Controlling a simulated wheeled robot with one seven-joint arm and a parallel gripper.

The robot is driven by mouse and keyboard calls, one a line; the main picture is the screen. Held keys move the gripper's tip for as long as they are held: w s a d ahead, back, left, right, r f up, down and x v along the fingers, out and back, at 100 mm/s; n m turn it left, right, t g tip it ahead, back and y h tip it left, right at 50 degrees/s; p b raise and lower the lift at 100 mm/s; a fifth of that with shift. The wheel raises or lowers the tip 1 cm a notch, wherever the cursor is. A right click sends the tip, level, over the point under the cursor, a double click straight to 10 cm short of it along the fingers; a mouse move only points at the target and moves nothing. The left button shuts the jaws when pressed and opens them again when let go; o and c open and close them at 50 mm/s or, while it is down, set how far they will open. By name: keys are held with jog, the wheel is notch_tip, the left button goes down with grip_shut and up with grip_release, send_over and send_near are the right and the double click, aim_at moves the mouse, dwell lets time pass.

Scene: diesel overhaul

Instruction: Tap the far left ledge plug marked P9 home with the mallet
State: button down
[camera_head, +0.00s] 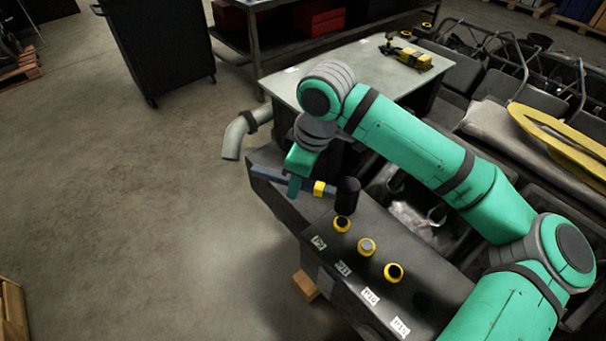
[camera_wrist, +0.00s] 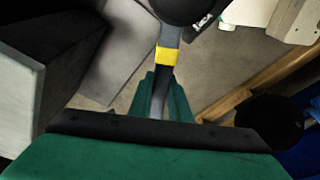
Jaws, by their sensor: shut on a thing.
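My gripper (camera_head: 296,186) is shut on the blue-grey handle of the mallet (camera_head: 347,196), which has a yellow band and a black head. The handle lies roughly level, with the head to the right. The wrist view shows my green fingers (camera_wrist: 160,97) around the mallet handle (camera_wrist: 168,58), the head cut off at the top. The far left ledge plug (camera_head: 342,223), yellow-rimmed with a dark centre, sits just below the head in the picture. I cannot tell whether they touch. Its white label (camera_head: 318,242) is too small to read surely.
A table (camera_head: 390,62) stands behind.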

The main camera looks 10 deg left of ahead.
jog(key=shift+f, duration=0.75)
jog(key=shift+w+d+r, duration=0.1)
dwell(0.3)
jog(key=x, duration=0.2)
jog(key=d+x, duration=0.1)
jog(key=x, duration=0.2)
jog(key=shift+f, duration=0.45)
jog(key=shift+a+r, duration=0.15)
jog(key=shift+r, duration=2.1)
